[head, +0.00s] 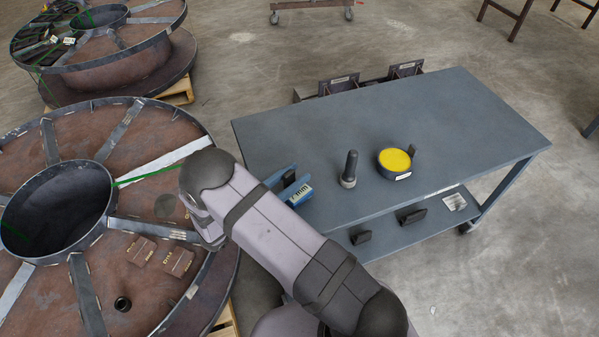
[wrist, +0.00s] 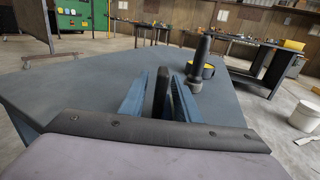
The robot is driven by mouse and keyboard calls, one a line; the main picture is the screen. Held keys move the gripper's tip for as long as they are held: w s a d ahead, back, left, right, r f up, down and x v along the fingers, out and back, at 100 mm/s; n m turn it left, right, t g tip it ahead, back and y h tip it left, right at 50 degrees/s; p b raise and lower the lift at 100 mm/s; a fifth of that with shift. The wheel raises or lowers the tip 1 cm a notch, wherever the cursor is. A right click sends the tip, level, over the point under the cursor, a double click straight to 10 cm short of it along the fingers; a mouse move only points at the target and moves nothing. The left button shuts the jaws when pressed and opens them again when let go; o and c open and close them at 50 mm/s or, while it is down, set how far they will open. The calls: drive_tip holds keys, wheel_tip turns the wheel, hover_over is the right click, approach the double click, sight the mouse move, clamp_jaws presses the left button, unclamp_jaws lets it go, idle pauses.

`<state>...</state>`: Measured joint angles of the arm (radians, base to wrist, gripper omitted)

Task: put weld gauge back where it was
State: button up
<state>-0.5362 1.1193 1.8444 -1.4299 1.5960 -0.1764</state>
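My gripper (wrist: 160,80) is over the left end of the blue-grey table (head: 440,120), with its two blue fingers apart. A dark upright piece (wrist: 161,95) stands between the fingers in the wrist view. I cannot tell whether they press on it or whether it is the weld gauge. In the head view a blue part with white marks (head: 300,193) shows by the gripper, and my arm hides much of this spot. No other thing can be made out as the gauge.
A dark cylinder with a pale base (head: 349,170) stands upright on the table. A large steel reel (head: 130,135) lies left of the table. The table's far right part is clear.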

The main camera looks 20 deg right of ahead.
drive_tip(key=b+v, duration=0.1)
drive_tip(key=v, duration=0.8)
drive_tip(key=shift+s+a, duration=0.15)
drive_tip(key=shift+a, duration=0.2)
drive_tip(key=w+d+r+m+g+p, duration=0.1)
drive_tip(key=d+r+m+p, duration=0.2)
drive_tip(key=r, duration=0.4)
drive_tip(key=s+d+r+m+g+y, duration=0.2)
drive_tip(key=s+d+m+g, duration=0.3)
drive_tip(key=d+g, duration=0.3)
drive_tip(key=s+a+f+m+g+y+b, duration=0.1)
drive_tip(key=s+f+m+y, duration=0.2)
drive_tip(key=s+m+y, duration=0.25)
drive_tip(key=s+a+f+m+y+b, duration=0.1)
drive_tip(key=s+a+f+m+y, duration=0.15)
drive_tip(key=s+m+y, duration=0.35)
wheel_tip(320, 180, up, 19)
drive_tip(key=a+m+t+y+p, duration=0.2)
drive_tip(key=m+t+y+p, duration=0.1)
drive_tip(key=p, duration=1.5)
drive_tip(key=shift+a+p, duration=0.4)
drive_tip(key=shift+s+f, duration=0.1)
drive_tip(key=shift+f, duration=0.2)
